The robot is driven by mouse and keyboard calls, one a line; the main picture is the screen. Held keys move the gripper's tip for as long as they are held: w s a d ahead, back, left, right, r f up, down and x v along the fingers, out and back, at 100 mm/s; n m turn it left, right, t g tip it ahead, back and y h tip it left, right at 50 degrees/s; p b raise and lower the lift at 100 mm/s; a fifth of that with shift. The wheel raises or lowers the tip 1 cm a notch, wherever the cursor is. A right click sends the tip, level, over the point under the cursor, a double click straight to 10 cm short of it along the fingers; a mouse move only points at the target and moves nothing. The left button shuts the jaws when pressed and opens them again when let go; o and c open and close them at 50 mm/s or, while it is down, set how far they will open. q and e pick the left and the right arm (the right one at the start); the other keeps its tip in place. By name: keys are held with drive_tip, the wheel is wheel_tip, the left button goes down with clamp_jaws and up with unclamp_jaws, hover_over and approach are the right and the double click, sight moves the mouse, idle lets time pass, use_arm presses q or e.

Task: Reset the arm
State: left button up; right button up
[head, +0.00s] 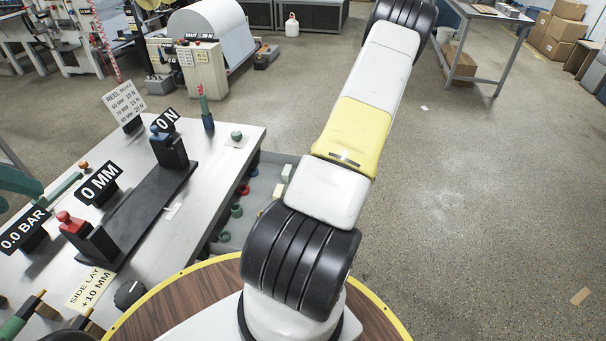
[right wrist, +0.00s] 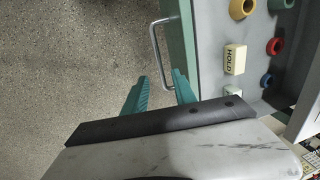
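My right arm (head: 343,150) crosses the middle of the head view and runs up and to the right; its gripper is not seen there. In the right wrist view my right gripper (right wrist: 159,76) shows two teal ribbed fingers held apart. A metal loop handle (right wrist: 154,45) on a teal front lies in line with the gap between them; I cannot tell the distance or any contact. Teal parts at the left edge of the head view look like my left gripper (head: 20,184), mostly cut off, above the panel's left side. Its finger gap is unclear.
The grey panel (head: 225,165) carries a red-knobbed block, a blue-knobbed block and readout signs. A grey tray (right wrist: 215,75) holds coloured rings and a cream HOLD block (right wrist: 235,59). A round wooden top (head: 190,290) is at the front. Open floor (head: 470,190) lies to the right.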

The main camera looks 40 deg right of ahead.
drive_tip(key=shift+r, duration=0.35)
drive_tip(key=w+a+r+n+t, duration=0.1)
drive_tip(key=w+a+r+n, duration=0.15)
drive_tip(key=a+r, duration=0.5)
drive_tip(key=w+a+r+n+h, duration=0.1)
drive_tip(key=w+a+r, duration=0.25)
drive_tip(key=r, duration=0.75)
drive_tip(key=w+a+r+n+t, duration=0.1)
drive_tip(key=w+a+r+n, duration=0.1)
drive_tip(key=a+r, duration=0.6)
drive_tip(key=s+a+r+n+t+y, duration=0.1)
drive_tip(key=s+a+r+n, duration=0.3)
drive_tip(key=s+a+r, duration=1.1)
drive_tip(key=a+r+t, duration=0.1)
drive_tip(key=a, duration=0.1)
drive_tip(key=shift+s+a+r+n+t+y, duration=0.3)
drive_tip(key=shift+s+a+r+n+y, duration=0.05)
drive_tip(key=shift+s+r+y, duration=0.05)
